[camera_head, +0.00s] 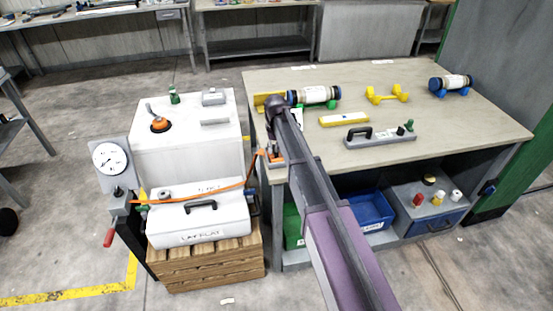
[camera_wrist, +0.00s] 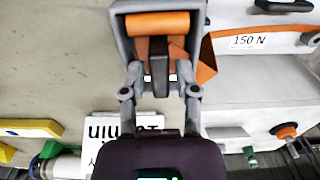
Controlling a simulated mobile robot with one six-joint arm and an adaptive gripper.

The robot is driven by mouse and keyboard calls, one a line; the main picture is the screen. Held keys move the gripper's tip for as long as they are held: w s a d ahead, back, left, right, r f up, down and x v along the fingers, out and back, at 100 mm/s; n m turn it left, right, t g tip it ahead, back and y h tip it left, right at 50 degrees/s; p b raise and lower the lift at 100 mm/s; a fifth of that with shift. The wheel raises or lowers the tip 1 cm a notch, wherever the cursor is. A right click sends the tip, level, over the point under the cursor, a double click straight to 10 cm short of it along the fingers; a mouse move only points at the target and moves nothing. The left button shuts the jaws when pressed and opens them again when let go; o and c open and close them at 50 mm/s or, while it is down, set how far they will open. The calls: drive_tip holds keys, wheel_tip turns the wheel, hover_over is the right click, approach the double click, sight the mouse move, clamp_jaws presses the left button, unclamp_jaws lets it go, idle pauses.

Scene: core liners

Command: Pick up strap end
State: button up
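The orange strap (camera_head: 205,195) runs across the white case and up toward the table's left edge. There a small grey holder (camera_wrist: 119,30) with an orange roll (camera_wrist: 157,23) shows in the wrist view. A dark tab (camera_wrist: 158,62), which looks like the strap end, lies just below the roll, with orange material beside it. My gripper (camera_wrist: 159,78) has a finger on each side of this tab, close to it. I cannot tell whether the fingers press on it. In the head view my arm hides most of the fingers.
The white case (camera_head: 200,218) sits on a wooden crate (camera_head: 215,262). A dial gauge (camera_head: 108,160) stands at left.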

drive_tip(key=shift+f+b, duration=0.65)
drive_tip(key=shift+f, duration=0.3)
clamp_jaws()
